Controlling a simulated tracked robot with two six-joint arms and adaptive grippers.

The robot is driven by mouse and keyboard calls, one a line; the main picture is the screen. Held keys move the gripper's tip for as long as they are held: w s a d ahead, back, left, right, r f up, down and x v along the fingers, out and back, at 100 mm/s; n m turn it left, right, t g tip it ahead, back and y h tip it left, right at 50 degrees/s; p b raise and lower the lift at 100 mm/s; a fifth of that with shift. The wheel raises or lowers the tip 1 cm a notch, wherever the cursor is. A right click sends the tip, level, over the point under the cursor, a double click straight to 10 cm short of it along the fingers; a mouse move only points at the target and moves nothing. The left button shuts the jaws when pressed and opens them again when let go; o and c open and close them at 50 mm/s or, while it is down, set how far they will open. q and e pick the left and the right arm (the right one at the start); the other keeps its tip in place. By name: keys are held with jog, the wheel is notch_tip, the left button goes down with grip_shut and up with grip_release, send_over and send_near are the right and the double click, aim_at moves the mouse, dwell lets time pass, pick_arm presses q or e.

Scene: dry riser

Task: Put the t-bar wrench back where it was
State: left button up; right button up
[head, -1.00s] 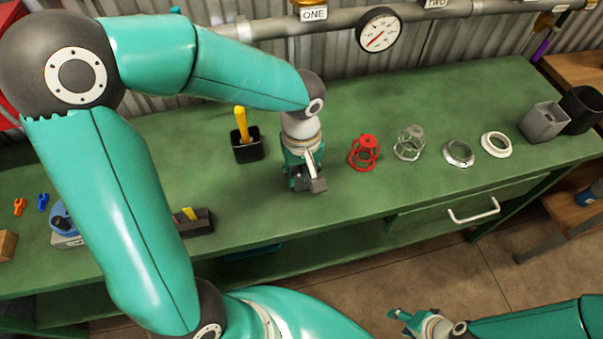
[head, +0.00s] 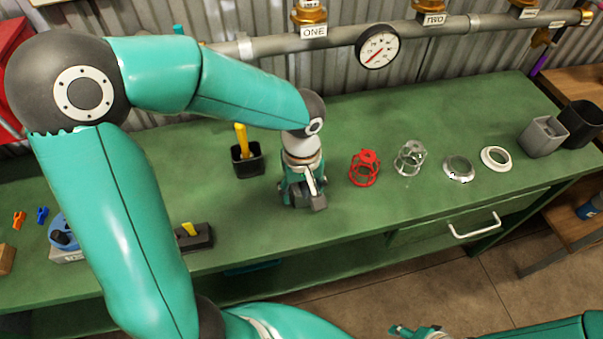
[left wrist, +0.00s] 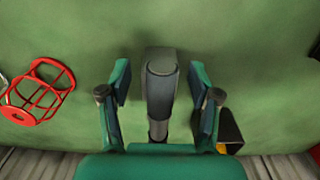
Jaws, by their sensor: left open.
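My left gripper (head: 303,200) is low over the middle of the green bench, pointing down, with its fingers apart. In the left wrist view, a dark grey bar with a narrower shaft (left wrist: 161,85) is between the two open fingers (left wrist: 160,95), with gaps on both sides. It looks like the t-bar wrench, but its full shape is hidden by the gripper. In the head view, only a small grey part shows at the fingers. My right gripper (head: 415,331) is at the bottom edge, away from the bench, too small to read.
A black cup (head: 248,165) with a yellow handle stands left of the left gripper. A red cage (head: 365,170), a clear cage (head: 410,158) and two rings stand to the right. A dark block (head: 195,237) lies near the front edge. A pipe with a gauge (head: 377,47) runs behind.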

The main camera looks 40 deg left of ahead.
pick_arm(q)
notch_tip(320, 180, up, 12)
jog(key=shift+p, duration=0.5)
jog(key=shift+s, duration=0.1)
